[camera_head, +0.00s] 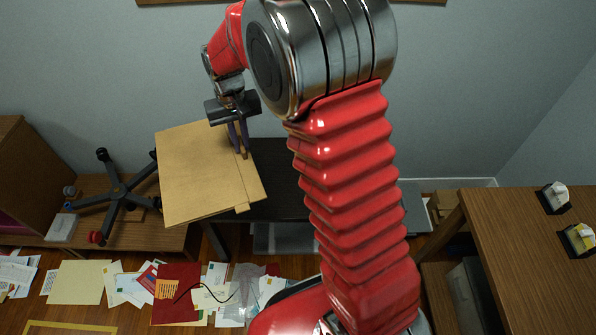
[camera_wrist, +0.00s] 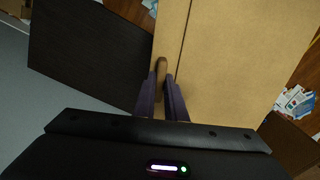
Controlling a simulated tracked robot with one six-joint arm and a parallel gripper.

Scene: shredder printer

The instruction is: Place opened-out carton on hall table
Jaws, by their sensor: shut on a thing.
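The opened-out carton (camera_head: 195,175) is a flat tan board with a fold line near its right side in the head view. My gripper (camera_head: 242,152) is shut on it near its right edge, its purple fingers pointing down. In the wrist view my gripper (camera_wrist: 162,88) meets the carton (camera_wrist: 235,60) at its left part, and the board fills the upper right. A dark table (camera_head: 280,182), likely the hall table, stands behind and to the right of the carton. Its bare top (camera_wrist: 85,50) also shows left of the carton in the wrist view. I cannot tell whether carton and table touch.
A low wooden unit (camera_head: 125,240) on the left bears a black chair base (camera_head: 118,188). Papers (camera_head: 125,285) and a red folder (camera_head: 178,290) litter the floor. A wooden desk (camera_head: 530,260) with two small items stands at right. My arm hides part of the dark table.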

